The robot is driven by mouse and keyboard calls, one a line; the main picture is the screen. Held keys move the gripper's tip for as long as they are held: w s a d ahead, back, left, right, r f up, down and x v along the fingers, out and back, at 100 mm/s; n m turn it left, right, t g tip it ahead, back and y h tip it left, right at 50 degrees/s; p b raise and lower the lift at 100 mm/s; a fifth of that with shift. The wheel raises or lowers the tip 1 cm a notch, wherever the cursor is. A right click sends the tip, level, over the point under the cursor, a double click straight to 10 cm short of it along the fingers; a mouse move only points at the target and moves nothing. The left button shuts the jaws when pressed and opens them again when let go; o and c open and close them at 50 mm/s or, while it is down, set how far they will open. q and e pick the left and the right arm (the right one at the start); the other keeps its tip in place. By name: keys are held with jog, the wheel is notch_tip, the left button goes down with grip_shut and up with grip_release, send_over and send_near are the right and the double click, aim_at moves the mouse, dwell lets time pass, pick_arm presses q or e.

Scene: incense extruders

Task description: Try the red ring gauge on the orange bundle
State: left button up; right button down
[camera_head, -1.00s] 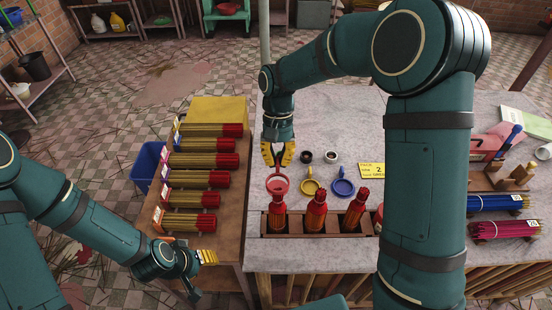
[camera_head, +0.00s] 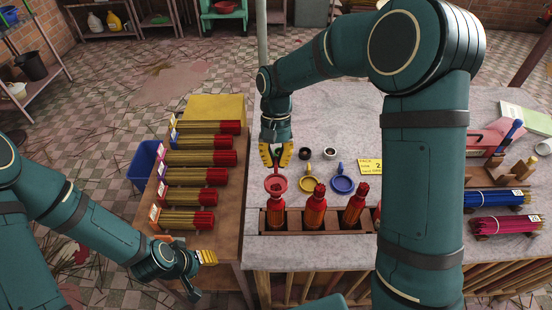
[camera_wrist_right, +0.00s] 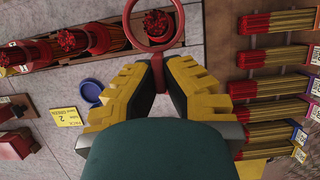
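The red ring gauge (camera_head: 267,184) is held by its handle in my right gripper (camera_head: 277,157), which is shut on it. The ring lies flat at the leftmost bundle (camera_head: 276,218) in the wooden rack (camera_head: 292,232). This bundle has orange-red sticks and a dark red top. In the right wrist view the bundle's top (camera_wrist_right: 158,22) shows inside the ring (camera_wrist_right: 130,22); I cannot tell whether the ring is around it or just above. Two similar bundles (camera_head: 315,208) (camera_head: 356,205) stand to its right. My left gripper (camera_head: 207,257) is low at left, away from the rack; its opening is unclear.
A yellow gauge (camera_head: 310,184) and a blue gauge (camera_head: 342,185) lie behind the rack, beside a yellow note card (camera_head: 370,167). Several red-tipped bundles (camera_head: 198,158) lie on the wooden side table at left. Blue and pink bundles (camera_head: 505,224) lie at right.

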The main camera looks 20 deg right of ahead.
aim_at(276, 172)
jog(key=shift+f, duration=0.1)
jog(key=shift+f+b, duration=1)
jog(key=shift+f, duration=0.8)
jog(key=shift+f, duration=0.1)
jog(key=shift+f+b, duration=0.7)
jog(key=shift+f, duration=0.55)
jog(key=shift+f+b, duration=0.55)
jog(key=shift+f, duration=0.35)
jog(key=shift+r, duration=0.2)
dwell(0.3)
jog(key=shift+r+p, duration=1.45)
jog(key=shift+r, duration=0.15)
jog(key=shift+r+p, duration=2.9)
jog(key=shift+r, duration=0.85)
